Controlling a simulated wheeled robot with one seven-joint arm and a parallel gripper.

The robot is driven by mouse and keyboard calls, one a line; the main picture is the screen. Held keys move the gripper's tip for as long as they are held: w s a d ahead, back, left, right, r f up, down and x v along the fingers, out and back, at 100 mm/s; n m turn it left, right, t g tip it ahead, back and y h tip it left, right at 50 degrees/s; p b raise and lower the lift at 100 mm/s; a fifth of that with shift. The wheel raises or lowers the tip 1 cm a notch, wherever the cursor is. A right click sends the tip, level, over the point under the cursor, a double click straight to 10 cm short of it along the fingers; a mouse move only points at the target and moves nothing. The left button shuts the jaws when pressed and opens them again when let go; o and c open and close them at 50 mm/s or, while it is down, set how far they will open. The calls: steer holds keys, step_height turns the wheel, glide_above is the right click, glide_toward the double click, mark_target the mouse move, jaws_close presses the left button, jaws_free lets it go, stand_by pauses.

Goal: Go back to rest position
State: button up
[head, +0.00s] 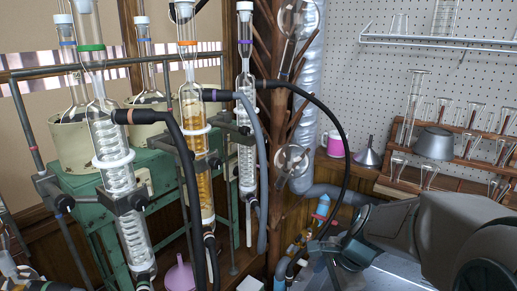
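My gripper (343,231) is at the lower right, at the end of my grey arm. Its dark fingers look spread apart, with no object visible between them. It is near a blue-topped fitting (322,207) and valves low by the wall; whether it touches them is unclear. All are upright, in clamps.
Black hoses (335,125) loop from the condensers toward the gripper area. A green metal frame (150,165) stands behind the rig.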

steer(key=s+a+r+n+h, duration=0.1)
steer(key=s+r+n+h, duration=0.2)
steer(key=s+n, duration=0.7)
steer(key=r+n, duration=0.1)
steer(key=n, duration=0.5)
steer(key=shift+s+r, duration=0.25)
steer(key=shift+s, duration=0.15)
